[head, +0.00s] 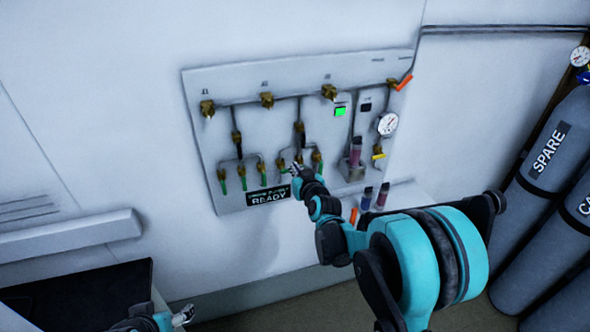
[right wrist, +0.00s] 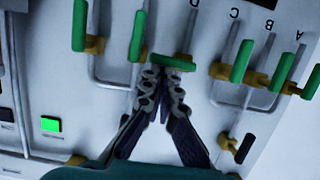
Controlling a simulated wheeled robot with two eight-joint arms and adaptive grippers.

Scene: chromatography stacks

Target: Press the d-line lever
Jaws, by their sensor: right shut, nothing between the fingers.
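The d-line lever (right wrist: 172,63) is a green handle below the letter D in the right wrist view, which shows the panel upside down. It lies crosswise, while the neighbouring green levers lie along their pipes. My right gripper (right wrist: 163,74) is shut and empty, with its fingertips right at this lever. I cannot tell whether they touch it. In the head view my right gripper (head: 297,168) is at the right-hand lever group and hides part of it. Part of my left gripper (head: 183,316) shows at the bottom edge, away from the panel; its opening is unclear.
The grey wall panel (head: 230,84) carries several other green levers (right wrist: 240,61), brass valves (head: 267,99), a lit green button (head: 341,111), a READY sign (head: 268,197) and a gauge (head: 388,124). Vials (head: 382,195) stand below right. Gas cylinders (head: 545,150) stand at far right.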

